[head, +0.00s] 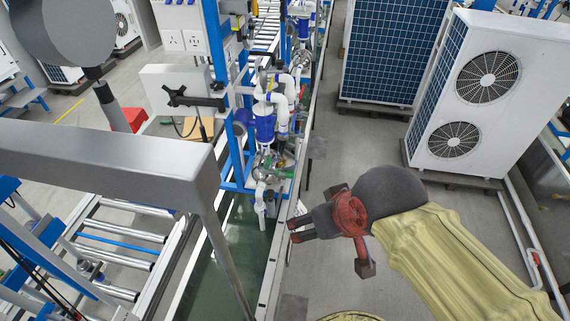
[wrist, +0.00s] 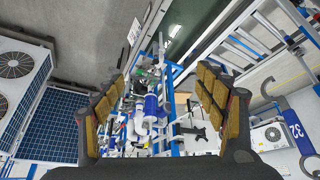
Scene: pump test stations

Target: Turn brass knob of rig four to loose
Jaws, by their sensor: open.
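A pump rig with white pipes, a blue-and-white pump body and small metal valve fittings (head: 268,165) stands left of my gripper in the head view. The same kind of piping (wrist: 150,108) shows between my fingers in the wrist view. I cannot make out a brass knob or a rig number there. My gripper (head: 294,229) is open and empty, with its fingers pointing left toward the rig. It is apart from the fittings, over the aisle beside the rail. In the wrist view the gripper (wrist: 162,80) has its tan-padded fingers spread wide.
Large white fan units (head: 490,90) and a dark blue panelled unit (head: 390,50) stand at the right and back. A long metal rail (head: 268,275) edges the rig line. Roller conveyors (head: 115,250) lie at left. The grey floor aisle (head: 325,150) is free.

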